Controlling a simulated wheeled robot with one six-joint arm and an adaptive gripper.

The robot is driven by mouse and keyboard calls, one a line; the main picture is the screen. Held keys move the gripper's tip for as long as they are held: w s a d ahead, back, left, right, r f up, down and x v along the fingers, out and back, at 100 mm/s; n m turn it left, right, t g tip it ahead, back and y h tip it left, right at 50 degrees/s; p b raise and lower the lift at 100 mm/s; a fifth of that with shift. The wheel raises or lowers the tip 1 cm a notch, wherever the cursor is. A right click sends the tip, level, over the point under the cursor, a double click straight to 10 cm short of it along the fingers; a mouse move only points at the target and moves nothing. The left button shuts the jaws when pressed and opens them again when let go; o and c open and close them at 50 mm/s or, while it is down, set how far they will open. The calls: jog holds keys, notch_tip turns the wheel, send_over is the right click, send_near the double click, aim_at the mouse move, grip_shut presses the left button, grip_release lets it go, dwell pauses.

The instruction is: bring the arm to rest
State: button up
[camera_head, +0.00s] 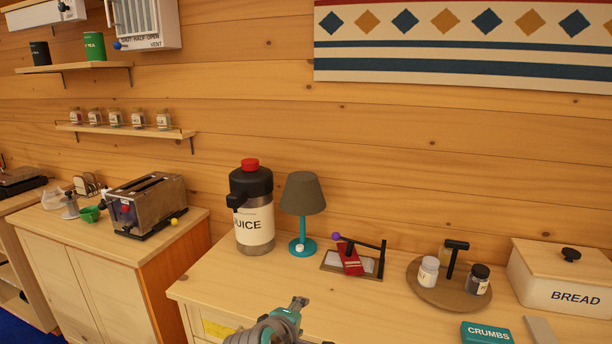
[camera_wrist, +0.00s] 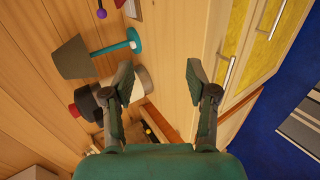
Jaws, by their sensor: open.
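My gripper (camera_wrist: 159,75) is open in the wrist view, its two fingers spread wide with nothing between them. The wrist view is turned on its side, and the counter edge and drawer fronts lie beyond the fingers. In the head view my gripper (camera_head: 292,312) shows at the bottom, in front of the counter's near edge, partly cut off by the frame. It appears apart from the things on the counter.
On the counter (camera_head: 225,290) stand a juice dispenser (camera_head: 252,220), a lamp (camera_head: 303,195), a napkin holder (camera_head: 352,262), a round tray (camera_head: 428,294) with jars, and a bread box (camera_head: 560,285). A crumbs box (camera_head: 486,333) lies near the front. A toaster (camera_head: 147,205) stands left.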

jog(key=s+d+f+m+y, duration=0.1)
jog(key=s+d+f, duration=0.3)
jog(key=f, duration=0.2)
jog(key=s+d+f+t+y, duration=0.1)
jog(key=s+d+f, duration=0.25)
jog(key=f, duration=0.35)
jog(key=s+d+f+m+y, duration=0.1)
jog(key=s+d+f, duration=0.2)
jog(key=s+f, duration=0.25)
jog(key=s+d+f+m+t+y, duration=0.1)
jog(key=s+d+f+m, duration=0.15)
jog(key=s, duration=0.45)
jog(key=s+d+f+m, duration=0.1)
jog(key=s+d+f, duration=0.15)
jog(key=s, duration=0.55)
jog(key=s+d+r+m, duration=0.1)
jog(key=s+r+m, duration=0.1)
jog(key=s, duration=0.5)
jog(key=s+d+r+m+t, duration=0.1)
jog(key=s+d+r+m, duration=0.1)
jog(key=s+r, duration=0.3)
jog(key=s+d+r+m+t, duration=0.1)
jog(key=s+r+m, duration=0.3)
jog(key=s, duration=0.5)
jog(key=shift+s+d, duration=0.35)
jog(key=shift+s, duration=0.05)
jog(key=shift+m, duration=0.25)
